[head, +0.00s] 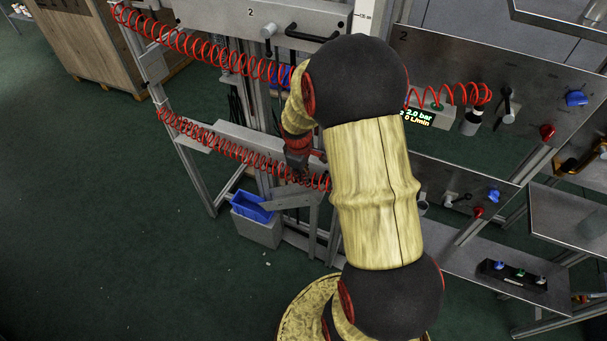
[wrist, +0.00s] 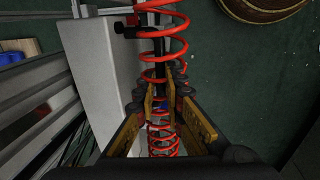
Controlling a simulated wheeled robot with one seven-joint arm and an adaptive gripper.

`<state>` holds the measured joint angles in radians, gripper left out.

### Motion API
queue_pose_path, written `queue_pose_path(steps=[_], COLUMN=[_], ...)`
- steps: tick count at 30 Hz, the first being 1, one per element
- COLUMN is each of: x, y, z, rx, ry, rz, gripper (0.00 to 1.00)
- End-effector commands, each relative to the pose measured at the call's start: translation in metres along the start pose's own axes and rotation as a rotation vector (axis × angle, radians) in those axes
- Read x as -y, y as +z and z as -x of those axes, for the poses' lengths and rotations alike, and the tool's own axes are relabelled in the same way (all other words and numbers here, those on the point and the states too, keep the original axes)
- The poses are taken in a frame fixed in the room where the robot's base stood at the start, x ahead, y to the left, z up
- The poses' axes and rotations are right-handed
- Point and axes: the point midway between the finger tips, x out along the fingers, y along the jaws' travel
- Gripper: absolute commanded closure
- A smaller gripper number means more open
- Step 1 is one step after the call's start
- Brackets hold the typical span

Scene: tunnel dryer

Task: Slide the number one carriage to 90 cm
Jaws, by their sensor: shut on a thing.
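My gripper (head: 298,165) is low behind my own arm in the head view, beside the lower grey beam (head: 232,137). In the wrist view my gripper (wrist: 161,98) is closed around a dark upright bar, the black handle (wrist: 158,46), by a pale grey carriage plate (wrist: 108,75). A black clamp knob (wrist: 126,28) sticks out near the plate's top. No number one shows on the plate, and no scale reading is legible. My arm and the red hose hide most of this carriage in the head view.
A red coiled hose (head: 222,149) runs along the lower beam and across my fingers in the wrist view. A blue bin (head: 252,207) stands below. Open green floor lies left.

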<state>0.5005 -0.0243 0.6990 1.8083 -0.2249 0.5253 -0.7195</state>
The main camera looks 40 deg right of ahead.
Motion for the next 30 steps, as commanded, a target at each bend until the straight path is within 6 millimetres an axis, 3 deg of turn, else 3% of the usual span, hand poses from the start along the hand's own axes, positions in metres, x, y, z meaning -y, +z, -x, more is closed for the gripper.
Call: queue_pose_path(steps=[20, 30], x=[-0.001, -0.011], y=[0.0, -0.001], z=[0.004, 0.052], rx=[0.0, -0.001], ry=[0.001, 0.002], rz=[0.0, 0.0], gripper=[1.0, 1.0])
